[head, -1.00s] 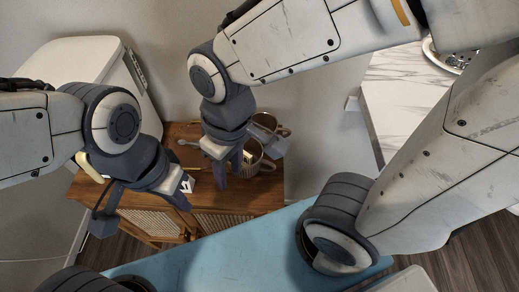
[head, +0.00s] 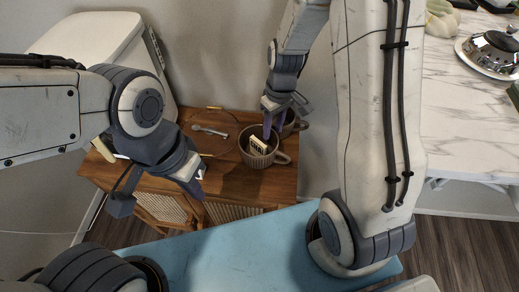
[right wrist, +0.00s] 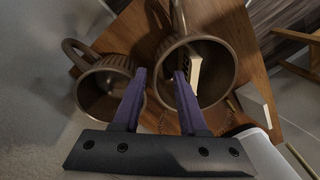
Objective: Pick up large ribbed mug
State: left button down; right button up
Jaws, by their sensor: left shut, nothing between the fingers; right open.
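A large brown ribbed mug (head: 260,161) stands upright on the wooden cabinet, its handle to the right and a small pale box (head: 257,145) inside. A second brown mug (head: 291,124) stands just behind it, partly hidden by my right gripper. My right gripper (head: 270,131) is open and points down at the rear rim of the large mug. In the right wrist view its fingers (right wrist: 160,76) lie around the near rim of the large mug (right wrist: 222,88), with the second mug (right wrist: 98,92) at left. Contact cannot be told. My left gripper (head: 198,188) is shut and empty, left of the mugs.
The wooden cabinet top (head: 228,183) also holds a spoon-like utensil (head: 209,131) left of the mugs. A pale bin-like object (head: 100,45) stands at the left. A marble counter (head: 450,110) with a metal item (head: 490,50) is at the right. A wall lies behind the cabinet.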

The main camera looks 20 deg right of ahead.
aim_at(272, 145)
jog(key=f, duration=0.4)
jog(key=shift+s+f, duration=0.25)
jog(key=shift+f, duration=0.1)
grip_shut()
dwell(1.1)
